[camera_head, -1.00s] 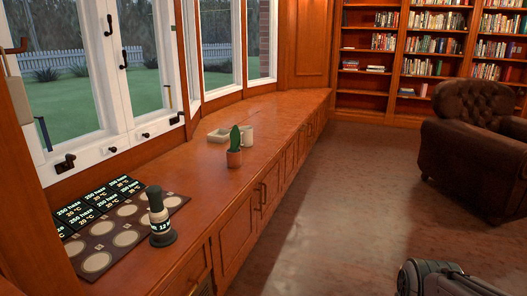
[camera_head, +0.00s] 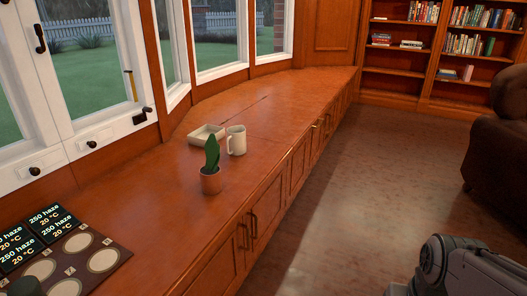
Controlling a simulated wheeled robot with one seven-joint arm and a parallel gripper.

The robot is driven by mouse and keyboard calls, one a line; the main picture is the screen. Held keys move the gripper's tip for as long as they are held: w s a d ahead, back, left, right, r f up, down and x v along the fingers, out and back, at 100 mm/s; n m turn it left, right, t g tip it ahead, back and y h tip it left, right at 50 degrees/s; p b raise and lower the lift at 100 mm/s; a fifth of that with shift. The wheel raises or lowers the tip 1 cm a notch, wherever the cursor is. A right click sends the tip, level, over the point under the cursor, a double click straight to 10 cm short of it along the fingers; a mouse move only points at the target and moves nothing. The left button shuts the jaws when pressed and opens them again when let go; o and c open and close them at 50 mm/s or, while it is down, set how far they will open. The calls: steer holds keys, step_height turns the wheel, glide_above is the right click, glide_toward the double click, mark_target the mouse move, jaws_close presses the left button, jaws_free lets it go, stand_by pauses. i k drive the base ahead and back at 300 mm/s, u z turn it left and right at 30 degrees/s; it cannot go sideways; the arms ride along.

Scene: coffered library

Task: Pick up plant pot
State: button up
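The plant pot (camera_head: 211,181) is a small terracotta-coloured pot with an upright green cactus-like plant (camera_head: 212,152) in it. It stands upright on the long wooden window counter (camera_head: 165,215), near its front edge. A grey and black part of my arm (camera_head: 468,268) shows at the lower right, over the floor and well apart from the pot. I cannot make out the gripper's fingers or whether they are open.
A cream mug (camera_head: 236,140) stands just behind the pot, and a shallow pale tray (camera_head: 207,133) lies beside it. A dark mat (camera_head: 108,262) with round pads and display tiles lies at the front left. A brown armchair (camera_head: 497,150) stands at the right. Floor before the cabinets is clear.

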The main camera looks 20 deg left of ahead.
mark_target(210, 173)
steer(key=i, duration=1.95)
steer(key=u, duration=2.2)
